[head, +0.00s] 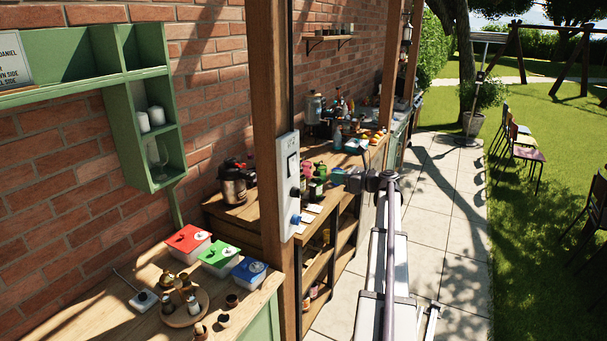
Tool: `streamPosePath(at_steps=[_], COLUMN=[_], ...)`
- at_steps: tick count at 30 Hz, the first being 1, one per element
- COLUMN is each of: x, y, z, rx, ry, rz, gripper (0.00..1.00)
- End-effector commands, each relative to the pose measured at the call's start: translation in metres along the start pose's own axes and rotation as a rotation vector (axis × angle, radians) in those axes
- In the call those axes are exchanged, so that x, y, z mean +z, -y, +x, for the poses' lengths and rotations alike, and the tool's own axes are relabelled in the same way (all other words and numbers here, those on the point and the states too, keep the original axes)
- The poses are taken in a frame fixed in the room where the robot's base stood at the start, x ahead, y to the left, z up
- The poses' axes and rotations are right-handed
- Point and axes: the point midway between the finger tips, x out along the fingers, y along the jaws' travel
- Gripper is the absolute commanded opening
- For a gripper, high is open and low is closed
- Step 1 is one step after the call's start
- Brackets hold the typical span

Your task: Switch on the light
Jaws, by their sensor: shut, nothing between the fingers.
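A white switch panel (288,185) is fixed upright on the wooden post. It carries a dark-framed switch (292,165) near its top, with a black round fitting and a blue one below. My arm reaches up from the bottom right, and its wrist turns left at the top. My gripper (341,179) is shut and empty, to the right of the panel and apart from it in the picture. Its fingertips are small and hard to tell from the clutter behind.
A near counter holds lidded boxes in red (188,240), green (219,256) and blue (249,270), plus a round wooden tray (169,317). A kettle (232,184) and other clutter crowd the workbench behind the post. The paved path (440,220) on the right is clear.

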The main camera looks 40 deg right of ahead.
Motion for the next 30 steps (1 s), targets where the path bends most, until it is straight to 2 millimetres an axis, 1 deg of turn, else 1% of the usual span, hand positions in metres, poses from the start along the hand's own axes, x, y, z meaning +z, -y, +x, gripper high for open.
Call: streamPosePath(at_steps=[2, 5, 8, 18, 21, 25, 30], x=[0.0, -0.001, -0.001, -0.002, -0.001, -0.001, 0.0], y=[0.0, 0.0, 0.0, 0.0, 0.0, -0.001, -0.001], z=[0.004, 0.015, 0.033, 0.107, 0.124, 0.137, 0.14], rx=[0.001, 0.003, 0.003, 0.003, 0.002, 0.002, 0.001], ry=[0.0, -0.001, -0.001, -0.001, -0.001, -0.001, -0.001], rz=[-0.001, -0.001, -0.002, -0.003, -0.003, -0.003, -0.003], gripper=[0.0, 0.0, 0.0, 0.0, 0.0, 0.0, 0.0])
